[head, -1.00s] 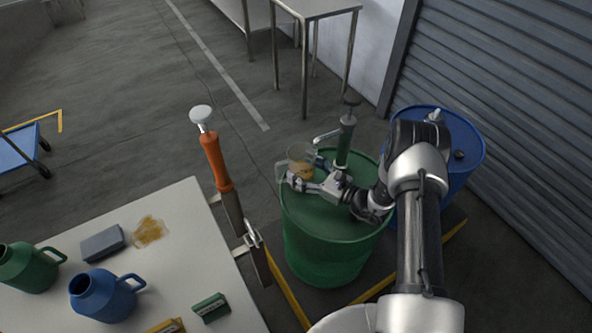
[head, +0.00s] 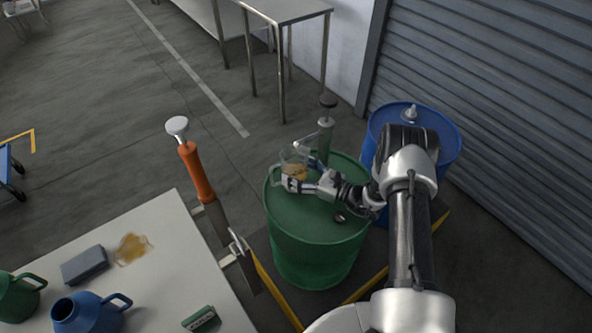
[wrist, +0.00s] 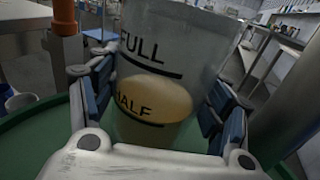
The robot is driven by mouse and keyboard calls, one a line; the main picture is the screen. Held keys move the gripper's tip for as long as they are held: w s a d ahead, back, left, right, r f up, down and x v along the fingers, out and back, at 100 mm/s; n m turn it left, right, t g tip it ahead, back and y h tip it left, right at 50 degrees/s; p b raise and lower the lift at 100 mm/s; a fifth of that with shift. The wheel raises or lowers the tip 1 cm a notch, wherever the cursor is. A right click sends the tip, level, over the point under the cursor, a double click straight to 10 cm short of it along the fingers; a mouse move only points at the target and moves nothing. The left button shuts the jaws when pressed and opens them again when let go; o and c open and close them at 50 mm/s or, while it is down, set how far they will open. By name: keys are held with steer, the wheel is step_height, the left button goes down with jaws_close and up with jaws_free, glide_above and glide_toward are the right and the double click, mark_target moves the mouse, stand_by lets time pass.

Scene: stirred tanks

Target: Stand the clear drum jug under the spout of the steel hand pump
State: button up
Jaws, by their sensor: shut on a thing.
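The clear drum jug (head: 295,158), with amber liquid in it, is above or on the left part of the green drum's top. In the wrist view the jug (wrist: 165,60) shows FULL and HALF marks, with the liquid between them. My gripper (head: 296,176) is shut around the jug, a finger on each side (wrist: 157,105). A grey-green hand pump (head: 325,142) with a dark knob rises from the drum just right of the jug. Its pale spout (head: 306,139) points left, close to the jug's top. I cannot tell whether the jug's base touches the drum.
The green drum (head: 318,235) stands on a yellow-edged pallet beside a blue drum (head: 440,145). An orange-handled pump (head: 196,172) stands at the edge of the pale table (head: 165,285), which carries green and blue jugs (head: 88,313). A shutter is at right.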

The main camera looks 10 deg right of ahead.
steer(key=shift+f, duration=0.55)
stand_by(0.4)
steer(key=o, duration=1.4)
steer(key=shift+f, duration=0.1)
steer(key=v, duration=1.2)
